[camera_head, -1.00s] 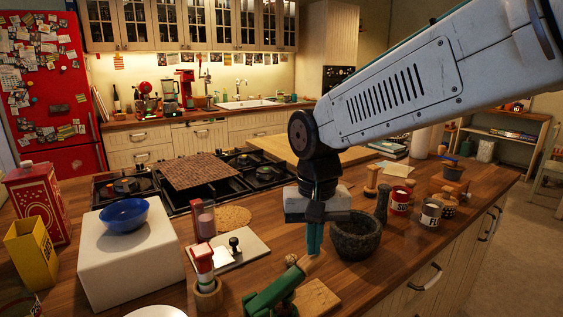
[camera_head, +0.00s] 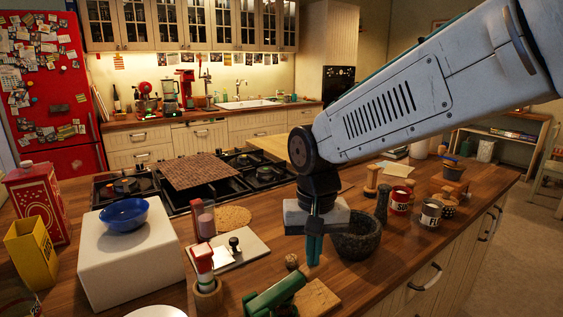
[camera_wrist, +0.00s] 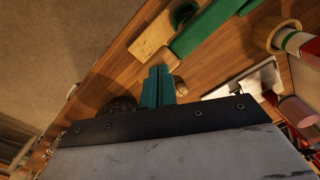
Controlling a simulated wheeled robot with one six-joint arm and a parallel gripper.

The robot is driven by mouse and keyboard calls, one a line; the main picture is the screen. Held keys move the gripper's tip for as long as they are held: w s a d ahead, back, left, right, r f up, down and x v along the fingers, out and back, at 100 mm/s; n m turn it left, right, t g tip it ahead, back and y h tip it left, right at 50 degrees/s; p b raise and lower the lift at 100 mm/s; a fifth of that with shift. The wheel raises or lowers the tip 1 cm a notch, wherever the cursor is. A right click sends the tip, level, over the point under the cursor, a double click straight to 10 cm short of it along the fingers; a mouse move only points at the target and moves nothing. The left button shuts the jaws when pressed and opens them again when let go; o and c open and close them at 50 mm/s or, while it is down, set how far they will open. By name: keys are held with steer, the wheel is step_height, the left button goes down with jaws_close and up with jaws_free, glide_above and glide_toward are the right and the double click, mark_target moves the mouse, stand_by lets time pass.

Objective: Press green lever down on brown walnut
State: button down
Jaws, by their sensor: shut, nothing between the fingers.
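My gripper (camera_head: 314,264) is shut and empty, its green fingers pointing down. It is above the counter, behind the green lever (camera_head: 274,292) and left of the stone mortar. The lever lies at the front, tilted, beside a wooden block (camera_head: 318,297). The brown walnut (camera_head: 291,261) is just left of my fingertips in the head view. In the wrist view, my fingertips (camera_wrist: 159,69) are near the block (camera_wrist: 157,33), with the lever (camera_wrist: 208,29) to the upper right. A brown lump, probably the walnut (camera_wrist: 179,81), is just right of them. Contact cannot be told.
The stone mortar (camera_head: 357,240) stands close on the right of my gripper. A red and white bottle in a wooden holder (camera_head: 207,296) stands left of the lever. A metal plate with a black knob (camera_head: 230,256) lies behind. Cans stand further right.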

steer(key=shift+f, duration=0.2)
steer(key=shift+r, duration=0.1)
step_height(320, 180, up, 8)
stand_by(1.0)
steer(key=s+d+f, duration=0.2)
steer(key=s+d, duration=0.7)
steer(key=d, duration=0.1)
steer(key=s+d+f+t, duration=0.1)
steer(key=s+d+f, duration=0.1)
steer(key=s+d, duration=0.8)
steer(key=shift+s+d+m, duration=0.25)
steer(key=shift+d+m, duration=0.05)
steer(key=shift+m, duration=0.1)
